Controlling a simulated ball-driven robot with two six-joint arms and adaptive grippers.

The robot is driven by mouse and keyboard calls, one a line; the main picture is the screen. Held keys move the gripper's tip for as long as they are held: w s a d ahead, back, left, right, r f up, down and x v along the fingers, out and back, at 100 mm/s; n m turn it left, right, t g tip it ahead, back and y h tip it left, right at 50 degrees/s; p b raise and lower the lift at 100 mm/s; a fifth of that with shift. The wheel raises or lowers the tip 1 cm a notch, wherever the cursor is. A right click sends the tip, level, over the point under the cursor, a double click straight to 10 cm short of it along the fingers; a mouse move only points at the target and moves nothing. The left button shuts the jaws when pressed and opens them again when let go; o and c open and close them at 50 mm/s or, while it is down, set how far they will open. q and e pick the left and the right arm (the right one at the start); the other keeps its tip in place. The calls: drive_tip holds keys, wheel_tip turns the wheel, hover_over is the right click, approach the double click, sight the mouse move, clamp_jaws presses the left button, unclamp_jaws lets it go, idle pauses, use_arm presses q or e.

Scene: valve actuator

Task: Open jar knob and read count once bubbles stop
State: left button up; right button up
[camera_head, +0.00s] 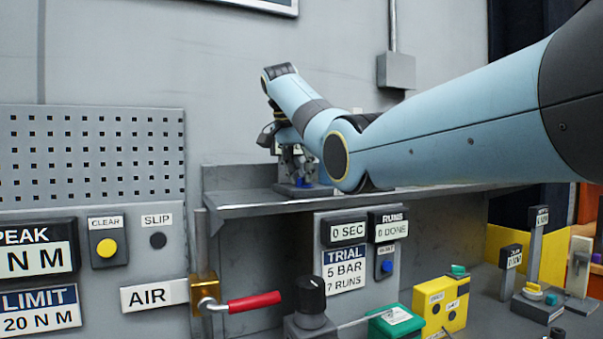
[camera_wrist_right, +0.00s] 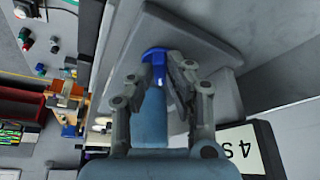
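My right gripper (camera_head: 298,172) is over the grey shelf at the back, its arm reaching in from the right. In the right wrist view its two fingers (camera_wrist_right: 155,72) stand apart on either side of a small blue knob (camera_wrist_right: 155,57). The right finger is very close to the knob; I cannot tell whether either finger touches it. A pale blue cylinder (camera_wrist_right: 155,112) shows below the knob between the fingers; I cannot tell whether it is the jar. No bubbles can be made out. My left gripper is not in view.
The shelf edge (camera_head: 350,203) runs below the arm. In front are a red-handled AIR valve (camera_head: 255,302), a black knob (camera_head: 310,295), a trial panel (camera_head: 345,265), and green and yellow boxes (camera_head: 440,305).

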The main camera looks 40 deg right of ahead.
drive_tip(key=o, duration=0.4)
drive_tip(key=shift+w+d+f, duration=0.1)
wheel_tip(320, 180, up, 10)
idle(0.3)
